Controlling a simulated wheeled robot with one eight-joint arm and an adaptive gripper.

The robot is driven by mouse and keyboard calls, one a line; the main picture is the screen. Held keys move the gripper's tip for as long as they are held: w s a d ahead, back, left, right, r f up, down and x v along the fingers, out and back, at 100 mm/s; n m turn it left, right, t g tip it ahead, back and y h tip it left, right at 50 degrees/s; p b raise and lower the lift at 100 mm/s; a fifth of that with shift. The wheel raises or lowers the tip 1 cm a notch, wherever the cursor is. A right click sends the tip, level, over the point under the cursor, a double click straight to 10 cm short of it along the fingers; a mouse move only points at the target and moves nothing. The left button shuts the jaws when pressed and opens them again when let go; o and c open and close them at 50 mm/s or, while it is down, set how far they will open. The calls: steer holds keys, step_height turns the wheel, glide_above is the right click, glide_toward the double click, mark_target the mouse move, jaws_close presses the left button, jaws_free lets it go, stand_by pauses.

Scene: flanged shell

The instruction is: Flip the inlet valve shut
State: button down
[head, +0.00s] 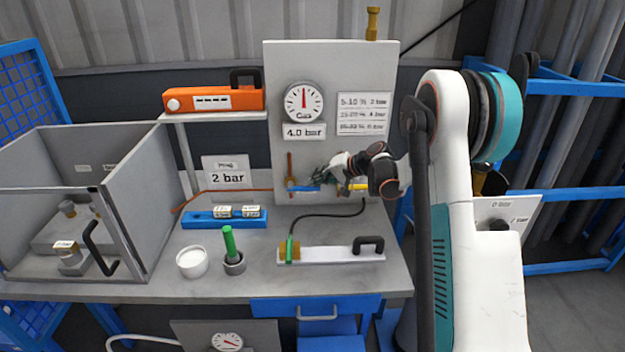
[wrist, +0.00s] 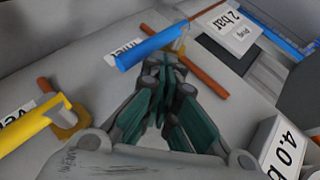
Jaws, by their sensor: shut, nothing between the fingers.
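The inlet valve's blue lever (head: 304,188) sits low on the grey panel. It lies about level, across an upright copper pipe (head: 290,164). In the wrist view the blue lever (wrist: 150,48) is just beyond my fingertips, beside a label reading inlet (wrist: 124,50). My gripper (head: 321,176) is shut and empty, close above the lever's free end; its fingers (wrist: 164,64) also show in the wrist view. I cannot tell whether they touch the lever. A yellow lever (head: 358,187) is to the right, partly behind my wrist; it also shows in the wrist view (wrist: 32,127).
A gauge (head: 303,101) and a 4.0 bar plate (head: 304,131) are above on the panel. A 2 bar sign (head: 227,173) stands left. On the bench are a blue block (head: 207,221), a green-handled tool (head: 229,242), a white cup (head: 191,262) and a hosed white fixture (head: 328,256).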

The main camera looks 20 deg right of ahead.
steer(key=shift+s+d+f+b, duration=0.1)
steer(key=shift+d+f+b, duration=0.25)
steer(key=shift+f, duration=0.3)
steer(key=shift+f, duration=0.1)
steer(key=shift+a+r, duration=0.1)
steer(key=shift+r, duration=0.25)
steer(key=p+v, duration=0.4)
steer(key=v, duration=0.8)
steer(key=shift+r, duration=0.3)
steer(key=shift+a, duration=0.2)
